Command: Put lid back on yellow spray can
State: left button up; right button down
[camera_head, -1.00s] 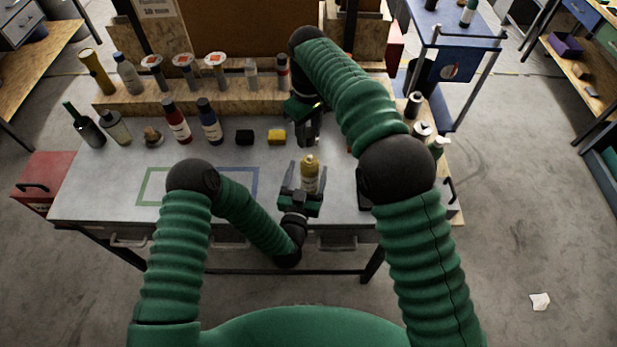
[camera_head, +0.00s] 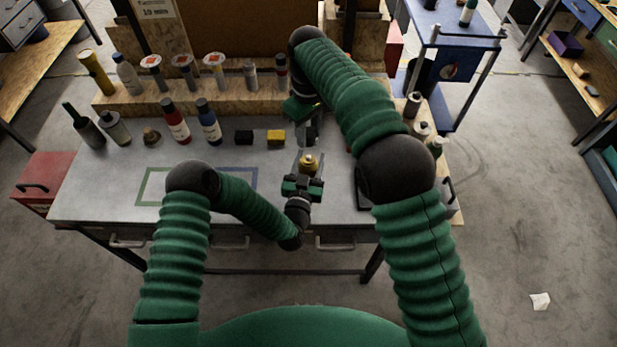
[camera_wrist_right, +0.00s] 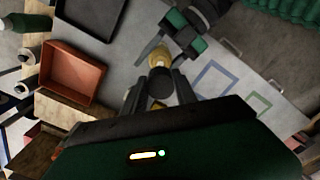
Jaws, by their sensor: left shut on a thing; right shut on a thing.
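The yellow spray can (camera_head: 308,163) is held above the front part of the workbench, its top facing toward the right gripper. My left gripper (camera_head: 306,174) is shut on its body; the can also shows in the right wrist view (camera_wrist_right: 159,58), beside the left gripper (camera_wrist_right: 185,42). My right gripper (camera_head: 308,134) is just beyond the can. In the right wrist view its fingers (camera_wrist_right: 157,90) are shut on a dark, round piece, seemingly the lid (camera_wrist_right: 160,84). The lid appears close to the can's top; whether they touch cannot be told.
A black block (camera_head: 243,137) and a yellow block (camera_head: 276,137) lie left of the right gripper. An orange bin (camera_wrist_right: 75,72) and dark tray (camera_wrist_right: 92,15) are nearby. The bench's front left is clear.

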aim_at(308, 157)
pick_arm(q)
grip_shut()
pick_arm(e)
jog(key=shift+s+f, duration=0.15)
jog(key=shift+f, duration=2.25)
jog(key=shift+f, duration=0.9)
jog(key=shift+f, duration=0.6)
jog(key=c, duration=0.9)
grip_release()
jog(key=shift+r, duration=0.1)
